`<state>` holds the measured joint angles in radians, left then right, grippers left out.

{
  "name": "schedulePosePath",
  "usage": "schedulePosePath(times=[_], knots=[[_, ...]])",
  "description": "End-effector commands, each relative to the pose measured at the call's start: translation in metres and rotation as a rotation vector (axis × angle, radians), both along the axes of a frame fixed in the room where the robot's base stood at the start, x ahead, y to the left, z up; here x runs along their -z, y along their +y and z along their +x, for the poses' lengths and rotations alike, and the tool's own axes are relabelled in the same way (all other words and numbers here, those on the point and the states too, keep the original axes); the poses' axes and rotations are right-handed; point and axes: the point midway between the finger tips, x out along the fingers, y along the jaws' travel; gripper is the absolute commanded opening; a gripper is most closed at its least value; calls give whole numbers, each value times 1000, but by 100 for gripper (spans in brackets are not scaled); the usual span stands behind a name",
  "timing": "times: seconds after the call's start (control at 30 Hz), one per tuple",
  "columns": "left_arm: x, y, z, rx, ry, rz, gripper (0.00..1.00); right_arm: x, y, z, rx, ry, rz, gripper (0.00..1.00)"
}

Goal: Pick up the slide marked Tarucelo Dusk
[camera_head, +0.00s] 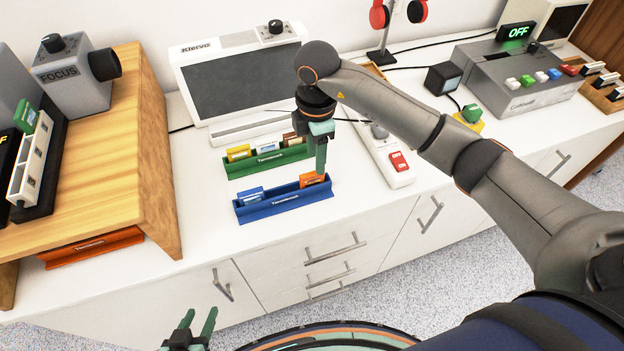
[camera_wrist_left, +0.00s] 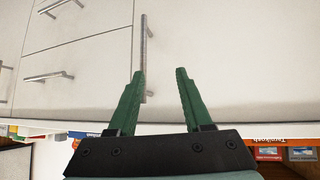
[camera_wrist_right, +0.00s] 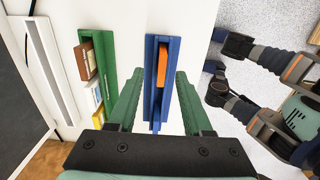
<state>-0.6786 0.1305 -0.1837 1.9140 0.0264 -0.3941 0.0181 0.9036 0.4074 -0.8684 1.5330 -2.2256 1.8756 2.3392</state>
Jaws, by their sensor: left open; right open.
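No slide marking is legible, so I cannot tell which is Tarucelo Dusk. The blue tray (camera_head: 283,201) holds a blue slide (camera_head: 250,195) at its left and an orange slide (camera_head: 312,180) at its right. The green tray (camera_head: 262,166) behind holds a yellow slide (camera_head: 239,152), a pale slide (camera_head: 268,148) and a brown slide (camera_head: 291,140). My right gripper (camera_head: 320,170) is open, pointing down over the right end of the blue tray. In the right wrist view the orange slide (camera_wrist_right: 162,66) shows between and beyond its fingertips. My left gripper (camera_head: 197,325) is open and empty before the cabinet.
A wooden stand (camera_head: 130,130) is at the left, with an orange tray (camera_head: 92,246) beneath it. A light panel (camera_head: 240,80) stands behind the trays. A power strip (camera_head: 385,155) lies to their right, and a grey device (camera_head: 515,80) farther right. The counter before the blue tray is clear.

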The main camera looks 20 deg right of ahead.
Motion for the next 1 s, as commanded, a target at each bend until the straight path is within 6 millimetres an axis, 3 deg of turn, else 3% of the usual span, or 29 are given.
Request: schedulePosePath(times=[0.17, 0.43, 0.73, 1.0], knots=[[-1, 0, 0, 1, 1, 1, 50, 13, 0, -2, -1, 2, 1, 50], [-3, 0, 0, 1, 1, 1, 50, 52, 0, -4, -1, 3, 2, 50], [-3, 0, 0, 1, 1, 1, 50, 58, 1, -4, -3, 0, 2, 50], [-3, 0, 0, 1, 1, 1, 50, 57, 0, -4, -2, 0, 2, 22]])
